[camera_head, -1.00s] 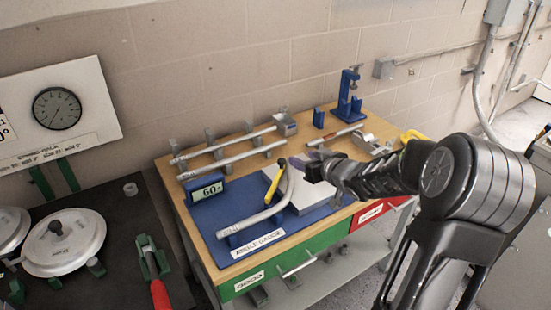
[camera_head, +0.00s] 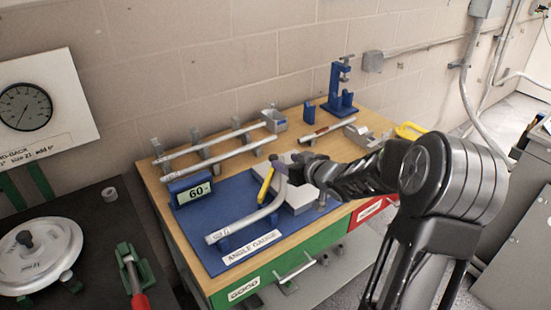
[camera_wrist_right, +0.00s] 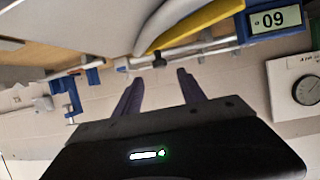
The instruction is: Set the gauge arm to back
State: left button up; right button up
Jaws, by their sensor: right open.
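The blue angle gauge (camera_head: 228,197) lies on the wooden bench, with a display (camera_head: 195,192) that reads 60. Its yellow gauge arm (camera_head: 266,184) stands slanted beside the bent end of a grey pipe (camera_head: 243,222). My right gripper (camera_head: 290,164) is just right of and behind the top of the yellow arm; I cannot tell in the head view whether they touch. In the right wrist view, upside down, the right gripper (camera_wrist_right: 158,85) is open with nothing between its fingers. The yellow arm (camera_wrist_right: 205,24) lies beyond the fingertips there. My left gripper is out of view.
Straight pipes (camera_head: 215,142) lie on supports behind the gauge. A grey block (camera_head: 298,196) sits on the gauge by my right gripper. A blue clamp stand (camera_head: 341,88) stands at the back right. A black table (camera_head: 85,225) is on the left.

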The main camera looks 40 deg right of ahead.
aim_at(275, 157)
jog(key=x, duration=0.7)
jog(key=shift+w, duration=0.2)
jog(key=shift+c, duration=0.6)
grip_shut()
dwell(0.6)
